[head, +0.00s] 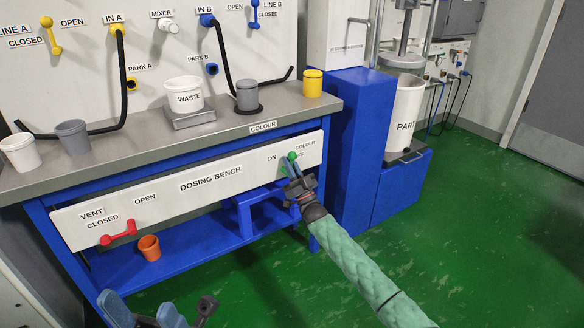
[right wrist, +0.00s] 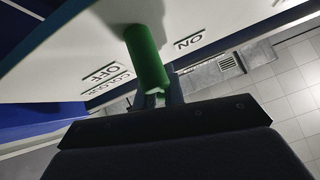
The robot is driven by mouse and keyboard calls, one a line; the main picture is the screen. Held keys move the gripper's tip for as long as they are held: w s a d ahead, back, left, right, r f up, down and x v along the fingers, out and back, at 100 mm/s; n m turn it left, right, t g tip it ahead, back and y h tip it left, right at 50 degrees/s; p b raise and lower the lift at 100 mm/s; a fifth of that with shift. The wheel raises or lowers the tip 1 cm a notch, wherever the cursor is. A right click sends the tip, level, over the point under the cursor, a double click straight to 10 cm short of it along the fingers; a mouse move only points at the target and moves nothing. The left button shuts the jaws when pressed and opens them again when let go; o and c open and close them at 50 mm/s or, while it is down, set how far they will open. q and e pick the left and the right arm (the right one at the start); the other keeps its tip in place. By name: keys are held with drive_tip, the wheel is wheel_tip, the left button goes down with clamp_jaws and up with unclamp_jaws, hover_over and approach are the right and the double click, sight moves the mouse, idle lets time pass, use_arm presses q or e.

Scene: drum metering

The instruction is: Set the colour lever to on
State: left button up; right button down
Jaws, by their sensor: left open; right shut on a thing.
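The green colour lever (head: 292,156) is on the white front panel of the dosing bench, between the ON label (head: 271,158) and the partly covered OFF label (head: 299,155). It shows closer to OFF in the head view. My right gripper (head: 290,168) is at the lever and shut on it. In the right wrist view the green lever (right wrist: 147,58) runs down between the fingers (right wrist: 160,97), with ON and OFF on either side of it. My left gripper (head: 140,303) is open and empty at the bottom left, away from the panel.
A red vent lever (head: 119,234) is at the panel's left end. On the bench top (head: 225,124) stand a waste cup (head: 184,94) on a scale, grey cups and a yellow cup (head: 313,83). A blue cabinet (head: 361,130) stands right of the bench. The green floor (head: 470,240) is clear.

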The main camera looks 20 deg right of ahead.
drive_tip(key=shift+s+r+n+g+y, duration=0.1)
drive_tip(key=shift+r+n+g+y, duration=0.1)
drive_tip(key=shift+n+g+y, duration=0.95)
drive_tip(key=shift+n+t+y, duration=0.25)
drive_tip(key=shift+n+y, duration=0.2)
drive_tip(key=shift+n, duration=0.3)
drive_tip(key=c, duration=1.6)
unclamp_jaws()
drive_tip(key=shift+o, duration=0.5)
drive_tip(key=shift+s+d+r, duration=0.15)
drive_tip(key=shift+s+r, duration=0.1)
drive_tip(key=shift+w+f, duration=0.1)
drive_tip(key=shift+f, duration=0.1)
drive_tip(key=shift+s+f, duration=0.2)
drive_tip(key=shift+f, duration=0.05)
drive_tip(key=v, duration=0.7)
drive_tip(key=shift+p, duration=0.35)
